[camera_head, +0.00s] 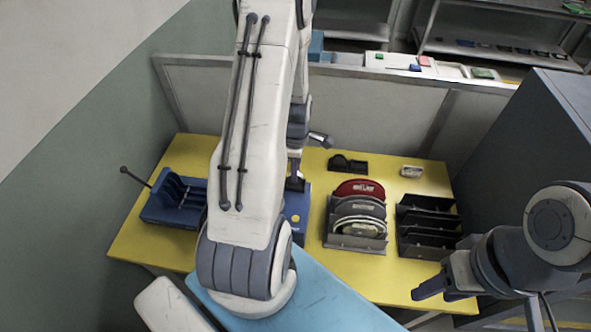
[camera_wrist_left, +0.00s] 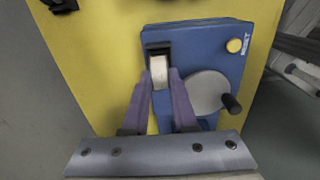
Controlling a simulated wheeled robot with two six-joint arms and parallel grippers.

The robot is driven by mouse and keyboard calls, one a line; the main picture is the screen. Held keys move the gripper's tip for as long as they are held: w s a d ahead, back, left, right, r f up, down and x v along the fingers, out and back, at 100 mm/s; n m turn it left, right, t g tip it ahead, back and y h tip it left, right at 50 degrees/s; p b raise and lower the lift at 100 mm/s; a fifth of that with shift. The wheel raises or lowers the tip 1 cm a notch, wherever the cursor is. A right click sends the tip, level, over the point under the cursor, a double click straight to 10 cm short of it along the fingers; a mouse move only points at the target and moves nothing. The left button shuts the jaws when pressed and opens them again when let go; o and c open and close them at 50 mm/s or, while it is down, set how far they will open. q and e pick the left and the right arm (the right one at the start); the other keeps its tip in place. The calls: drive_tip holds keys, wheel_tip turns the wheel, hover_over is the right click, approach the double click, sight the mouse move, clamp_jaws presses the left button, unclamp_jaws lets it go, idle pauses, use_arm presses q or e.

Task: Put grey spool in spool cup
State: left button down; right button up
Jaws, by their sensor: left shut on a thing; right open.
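My left gripper (camera_wrist_left: 160,78) has its two purple fingers on either side of a light grey piece, which looks like the grey spool (camera_wrist_left: 158,70), and is shut on it. The spool's far end is at a black holder (camera_wrist_left: 158,47), likely the spool cup, on a blue box (camera_wrist_left: 205,55). I cannot tell if it is inside or just above. In the head view the left gripper (camera_head: 295,182) is at the blue box (camera_head: 299,207), mostly hidden by my arm. My right gripper (camera_head: 432,287) is open and empty at the table's front right.
The blue box has a yellow reset button (camera_wrist_left: 234,46) and a grey disc crank (camera_wrist_left: 208,93). On the yellow table (camera_head: 135,240) stand a blue rack (camera_head: 160,205), a rack of discs (camera_head: 357,240) and a black slotted tray (camera_head: 428,222). A partition (camera_head: 390,110) runs behind.

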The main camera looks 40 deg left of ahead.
use_arm(q)
drive_tip(key=shift+f, duration=0.15)
drive_tip(key=shift+f+b, duration=0.5)
drive_tip(key=shift+f, duration=0.05)
drive_tip(key=shift+c, duration=1.5)
unclamp_jaws()
wheel_tip(320, 180, up, 8)
drive_tip(key=p, duration=0.6)
drive_tip(key=shift+p, duration=0.4)
